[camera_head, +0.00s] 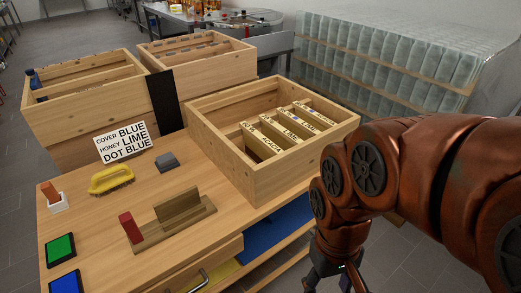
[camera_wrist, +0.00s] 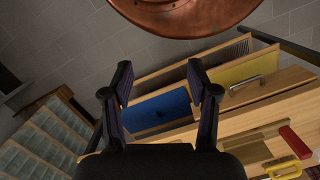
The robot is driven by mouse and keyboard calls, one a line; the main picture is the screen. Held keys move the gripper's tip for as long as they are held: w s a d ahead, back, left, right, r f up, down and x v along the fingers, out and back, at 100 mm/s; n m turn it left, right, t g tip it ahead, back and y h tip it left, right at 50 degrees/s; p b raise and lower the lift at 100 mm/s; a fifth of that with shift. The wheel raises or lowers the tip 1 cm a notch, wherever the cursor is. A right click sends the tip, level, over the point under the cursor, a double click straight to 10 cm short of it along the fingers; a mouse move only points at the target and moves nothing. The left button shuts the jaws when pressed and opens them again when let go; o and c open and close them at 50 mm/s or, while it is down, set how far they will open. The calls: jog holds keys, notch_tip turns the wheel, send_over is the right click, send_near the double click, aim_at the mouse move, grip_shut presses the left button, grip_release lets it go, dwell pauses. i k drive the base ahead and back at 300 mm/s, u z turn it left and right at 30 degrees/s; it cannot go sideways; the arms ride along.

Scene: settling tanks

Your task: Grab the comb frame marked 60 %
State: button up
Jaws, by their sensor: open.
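Several wooden comb frames (camera_head: 282,131) stand side by side in an open wooden box (camera_head: 246,177) on the right of the table. Their top bars carry printed labels; words like LIME and ACACIA show on some, but I cannot read a 60 % mark on any. A blue spot shows on one bar. My gripper (camera_wrist: 161,88) is open and empty in the wrist view. In the head view it hangs at the bottom, beside the table's right side and below the box, away from the frames.
A sign (camera_head: 123,142) reads COVER BLUE, HONEY LIME, DOT BLUE. A yellow brush (camera_head: 111,181), a wooden stand (camera_head: 180,222) and green and blue pads lie on the table (camera_head: 88,216). Two more wooden boxes stand behind.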

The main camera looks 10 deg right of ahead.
aim_at(256, 147)
jog(key=k, duration=1.25)
jog(key=u, duration=0.8)
jog(key=i, duration=1.4)
jog(key=u, duration=0.05)
